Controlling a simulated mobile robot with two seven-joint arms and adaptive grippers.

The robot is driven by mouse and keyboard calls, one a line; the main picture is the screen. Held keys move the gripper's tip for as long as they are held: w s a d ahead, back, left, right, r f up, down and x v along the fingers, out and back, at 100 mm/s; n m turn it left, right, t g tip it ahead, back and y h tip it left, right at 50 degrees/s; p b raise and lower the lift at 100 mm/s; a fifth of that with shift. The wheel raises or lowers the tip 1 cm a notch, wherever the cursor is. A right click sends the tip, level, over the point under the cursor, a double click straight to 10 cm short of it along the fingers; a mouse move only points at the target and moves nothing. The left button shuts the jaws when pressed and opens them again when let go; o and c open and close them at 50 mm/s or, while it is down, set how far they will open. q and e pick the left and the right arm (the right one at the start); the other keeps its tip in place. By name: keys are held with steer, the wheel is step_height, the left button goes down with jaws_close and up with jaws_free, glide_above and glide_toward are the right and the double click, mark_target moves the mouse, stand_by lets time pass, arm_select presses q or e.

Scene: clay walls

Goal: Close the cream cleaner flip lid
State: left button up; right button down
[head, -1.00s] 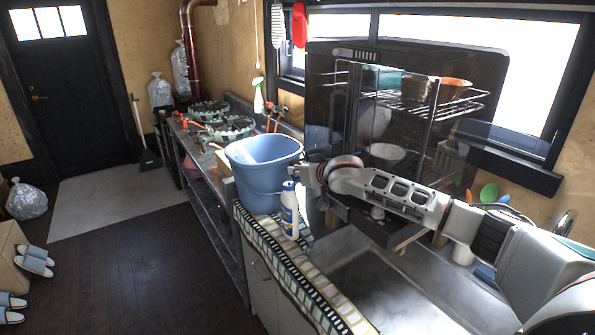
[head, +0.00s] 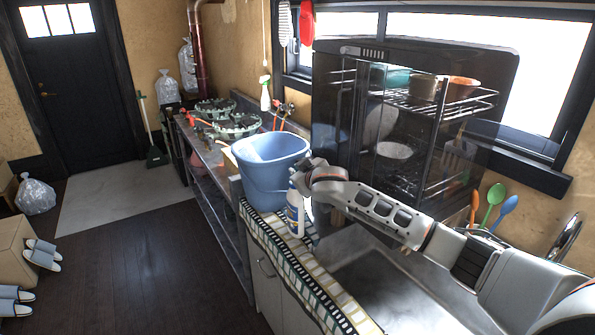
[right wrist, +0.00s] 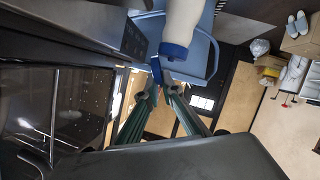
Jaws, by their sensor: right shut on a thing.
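The cream cleaner bottle (head: 294,214), white with a blue label, stands upright on the patterned cloth beside the blue bucket. My right gripper (head: 298,179) is at its top and covers most of the cap in the head view. In the right wrist view the white bottle (right wrist: 183,18) appears upside down with its blue cap (right wrist: 173,51). The small blue flip lid (right wrist: 156,70) sticks out from the cap, apart from the closed position. The right gripper's fingertips (right wrist: 158,90) are at this lid, shut on it. My left gripper is not in view.
The blue bucket (head: 265,180) stands right behind the bottle. The cloth (head: 300,279) runs along the counter edge, with the sink (head: 385,285) to its right. A dark dish cabinet (head: 400,130) rises behind my right arm.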

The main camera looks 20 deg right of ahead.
steer(key=c, duration=2.2)
jaws_free()
steer(key=v, duration=1.2)
